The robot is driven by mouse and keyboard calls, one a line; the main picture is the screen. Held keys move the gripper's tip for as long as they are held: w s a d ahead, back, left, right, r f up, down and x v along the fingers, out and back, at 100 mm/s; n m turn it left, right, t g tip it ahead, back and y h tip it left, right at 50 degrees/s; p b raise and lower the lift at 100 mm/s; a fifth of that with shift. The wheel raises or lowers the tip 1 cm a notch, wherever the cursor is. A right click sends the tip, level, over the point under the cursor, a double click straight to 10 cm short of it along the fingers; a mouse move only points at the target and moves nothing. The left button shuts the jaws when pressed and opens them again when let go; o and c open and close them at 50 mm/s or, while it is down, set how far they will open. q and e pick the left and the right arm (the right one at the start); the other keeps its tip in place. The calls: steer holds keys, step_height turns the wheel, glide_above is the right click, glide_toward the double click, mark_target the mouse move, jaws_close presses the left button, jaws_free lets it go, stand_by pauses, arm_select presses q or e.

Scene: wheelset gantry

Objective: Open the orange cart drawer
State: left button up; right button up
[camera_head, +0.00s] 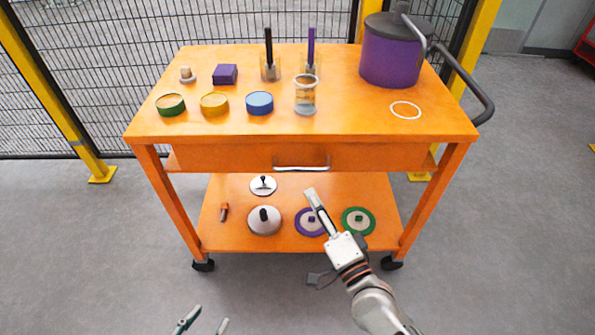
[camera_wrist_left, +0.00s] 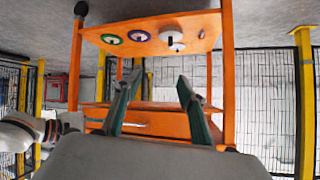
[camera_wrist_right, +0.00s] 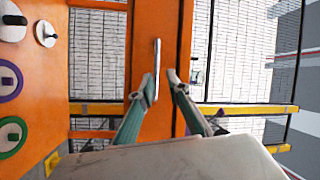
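My right gripper (camera_head: 311,193) is just below and in front of the handle in the head view. In the right wrist view its fingers (camera_wrist_right: 161,82) are apart, and the handle (camera_wrist_right: 157,62) appears between them, close to the left finger; contact cannot be told. My left gripper (camera_head: 206,322) is low at the bottom edge, open and empty. Its wrist view (camera_wrist_left: 155,82) shows the cart upside down.
The tabletop (camera_head: 345,125) carries a purple pot (camera_head: 391,53), a glass beaker (camera_head: 306,96) and several small tins. The lower shelf (camera_head: 225,235) holds lids and discs near my right gripper. Mesh fence stands behind; the floor in front is clear.

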mark_target(298, 169)
steer(key=w+a+m, duration=0.1)
steer(key=w, duration=0.2)
steer(key=w+a+m+b, duration=0.1)
steer(key=w, duration=0.2)
steer(key=w+a+m+b, duration=0.1)
steer(key=w+a, duration=0.1)
steer(key=w, duration=0.2)
steer(key=shift+w+r+t, duration=0.1)
steer(key=shift+r+t, duration=0.2)
steer(key=shift+t, duration=0.1)
steer(key=shift+d, duration=0.1)
jaws_close()
